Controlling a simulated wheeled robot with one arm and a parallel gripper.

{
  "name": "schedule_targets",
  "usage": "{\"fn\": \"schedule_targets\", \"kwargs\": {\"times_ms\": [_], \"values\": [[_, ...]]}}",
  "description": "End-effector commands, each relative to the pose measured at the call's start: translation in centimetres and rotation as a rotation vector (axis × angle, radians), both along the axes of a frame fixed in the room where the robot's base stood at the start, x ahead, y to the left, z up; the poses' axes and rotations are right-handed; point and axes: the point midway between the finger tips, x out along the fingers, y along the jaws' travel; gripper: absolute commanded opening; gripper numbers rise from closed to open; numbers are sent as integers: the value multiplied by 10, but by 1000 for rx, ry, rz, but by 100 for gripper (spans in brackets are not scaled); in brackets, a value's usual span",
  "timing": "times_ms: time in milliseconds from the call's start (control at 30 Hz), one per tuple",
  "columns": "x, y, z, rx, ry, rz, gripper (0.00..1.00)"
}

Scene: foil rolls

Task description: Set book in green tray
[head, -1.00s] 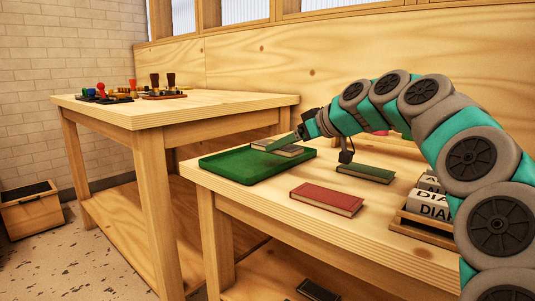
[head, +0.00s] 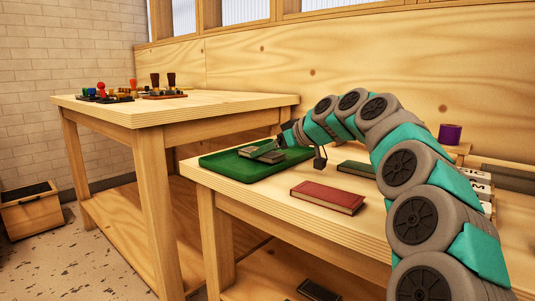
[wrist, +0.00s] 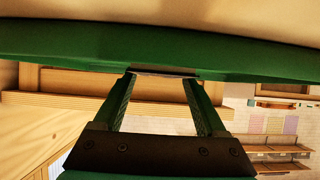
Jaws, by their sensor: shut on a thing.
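The green tray (head: 225,168) lies at the left end of the near table. My gripper (head: 268,149) is shut on a grey-green book (head: 250,152) and holds it flat or nearly flat inside the tray's outline, toward its back right. I cannot tell whether the book touches the tray floor. In the wrist view my gripper (wrist: 162,78) reaches to a thin pale edge of the book (wrist: 163,73), with a wide green band, probably the tray (wrist: 70,50), around it. The fingers hide part of the book.
A red book (head: 327,197) lies right of the tray, and a dark green book (head: 357,168) lies behind it, partly hidden by my arm. Another table (head: 190,105) stands at left.

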Motion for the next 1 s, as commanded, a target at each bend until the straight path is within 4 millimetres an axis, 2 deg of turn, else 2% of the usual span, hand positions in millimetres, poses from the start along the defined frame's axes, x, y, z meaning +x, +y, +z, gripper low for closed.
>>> {"fn": "schedule_targets", "kwargs": {"times_ms": [367,400,600,933,1000], "values": [[0,0,-6,0,1,1,7],[0,0,-6,0,1,1,76],[0,0,-5,0,1,1,99],[0,0,-1,0,1,1,100],[-3,-5,2,0,0,0,100]]}}
